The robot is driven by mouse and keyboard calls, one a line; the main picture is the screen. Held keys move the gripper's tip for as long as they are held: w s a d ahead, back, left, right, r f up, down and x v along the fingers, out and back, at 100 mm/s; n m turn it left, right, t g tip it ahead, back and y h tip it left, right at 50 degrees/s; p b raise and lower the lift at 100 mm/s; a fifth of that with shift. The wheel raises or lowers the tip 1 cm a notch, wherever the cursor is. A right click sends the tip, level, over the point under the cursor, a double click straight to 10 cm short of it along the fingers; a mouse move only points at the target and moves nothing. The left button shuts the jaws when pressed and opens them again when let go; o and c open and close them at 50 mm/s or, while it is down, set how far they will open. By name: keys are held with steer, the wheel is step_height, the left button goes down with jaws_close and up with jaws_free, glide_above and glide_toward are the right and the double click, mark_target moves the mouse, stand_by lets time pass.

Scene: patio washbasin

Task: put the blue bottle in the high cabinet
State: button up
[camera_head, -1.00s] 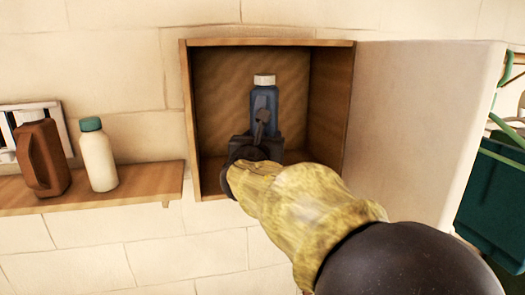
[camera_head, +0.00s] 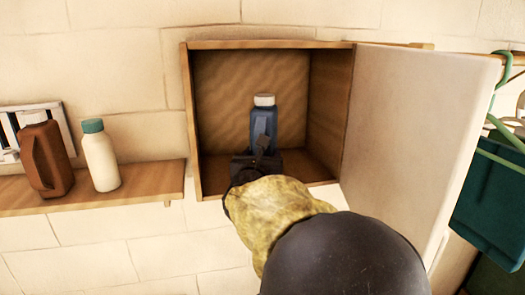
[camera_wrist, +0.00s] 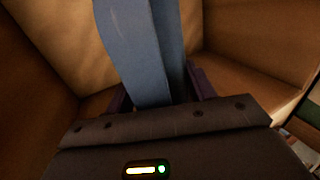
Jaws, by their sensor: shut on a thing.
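The blue bottle (camera_head: 264,117) with a white cap stands about upright inside the open wooden cabinet (camera_head: 325,115) on the wall. My gripper (camera_head: 262,148) reaches in through the cabinet's front and is shut on the bottle's lower part. In the wrist view the blue bottle (camera_wrist: 145,50) rises between the two dark fingers (camera_wrist: 160,98), with the cabinet's wooden walls (camera_wrist: 245,75) around it. The bottle's base is hidden by my gripper, so I cannot tell whether it touches the cabinet floor.
The cabinet's pale door (camera_head: 415,130) stands open on the right. A wooden shelf (camera_head: 150,185) on the left holds a brown jug (camera_head: 45,160) and a white bottle with a teal cap (camera_head: 100,157). Green things (camera_head: 490,195) hang at the far right.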

steer(key=shift+d, duration=0.1)
steer(key=o, duration=1.6)
steer(key=shift+f, duration=0.1)
steer(key=shift+s, duration=0.1)
steer(key=shift+r, duration=0.2)
steer(key=s+b, duration=0.1)
steer(key=s, duration=0.3)
steer(key=s+a+b, duration=0.1)
steer(key=s+b, duration=0.1)
steer(key=s, duration=0.2)
steer(key=s+b, duration=0.1)
steer(key=s, duration=0.3)
steer(key=shift+a+b, duration=0.2)
steer(key=shift+b, duration=0.1)
steer(key=shift+f, duration=0.1)
